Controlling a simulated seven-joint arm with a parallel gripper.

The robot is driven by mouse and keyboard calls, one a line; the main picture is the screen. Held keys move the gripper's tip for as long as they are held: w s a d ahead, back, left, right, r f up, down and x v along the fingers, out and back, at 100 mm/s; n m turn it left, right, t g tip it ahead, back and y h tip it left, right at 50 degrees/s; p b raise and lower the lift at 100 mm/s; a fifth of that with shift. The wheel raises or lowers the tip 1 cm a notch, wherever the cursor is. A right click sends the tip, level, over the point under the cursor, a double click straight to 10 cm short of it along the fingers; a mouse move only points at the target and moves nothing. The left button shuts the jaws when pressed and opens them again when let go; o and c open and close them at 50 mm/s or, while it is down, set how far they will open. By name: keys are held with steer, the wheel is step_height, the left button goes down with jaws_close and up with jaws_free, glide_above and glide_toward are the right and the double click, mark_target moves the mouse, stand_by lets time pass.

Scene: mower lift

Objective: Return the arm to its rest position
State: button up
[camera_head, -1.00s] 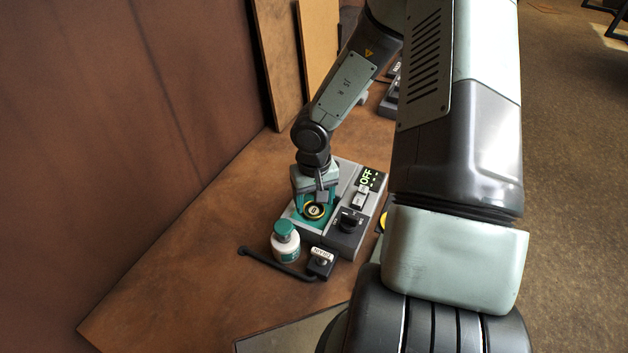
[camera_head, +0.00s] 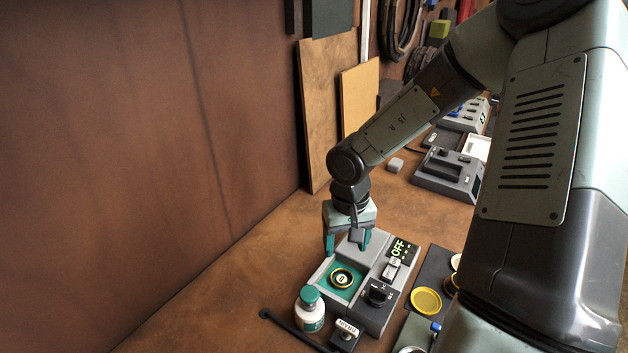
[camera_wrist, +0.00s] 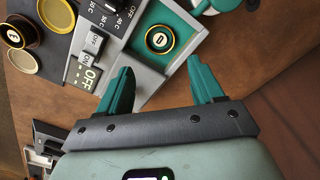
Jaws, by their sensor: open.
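My gripper (camera_head: 346,243) is open and empty, with teal fingers apart, above the back edge of the grey device. It also shows in the wrist view (camera_wrist: 159,92), its fingers spread on either side of the device's edge. The grey device (camera_head: 352,315) has a dark knob, a switch and a display reading OFF. A round black-and-yellow piece (camera_head: 342,278) sits in its teal recess, apart from my fingers; the wrist view shows the same piece (camera_wrist: 160,40).
A white bottle with a teal cap (camera_head: 310,309) and a small labelled block (camera_head: 345,335) stand in front of the device. A yellow disc (camera_head: 426,301) lies to its right. Another grey device (camera_head: 450,174) is farther back. Boards lean on the wall; the table's left is clear.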

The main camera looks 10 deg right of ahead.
steer(key=w+a+r+t, duration=0.55)
steer(key=w+r, duration=0.35)
steer(key=r, duration=0.2)
steer(key=s+a+r+n+t+y, duration=0.25)
steer(key=s+a+r+y, duration=0.2)
steer(key=a+r, duration=0.95)
steer(key=s+d+r+g, duration=0.15)
steer(key=s+r, duration=0.25)
steer(key=s, duration=0.4)
steer(key=s+d+m+h, duration=0.2)
steer(key=s+d+h, duration=0.2)
steer(key=s+d, duration=0.8)
steer(key=shift+s+d+g, duration=0.35)
steer(key=shift+s+g, duration=0.1)
steer(key=shift+s, duration=0.8)
steer(key=shift+h, duration=0.25)
steer(key=shift+c, duration=0.4)
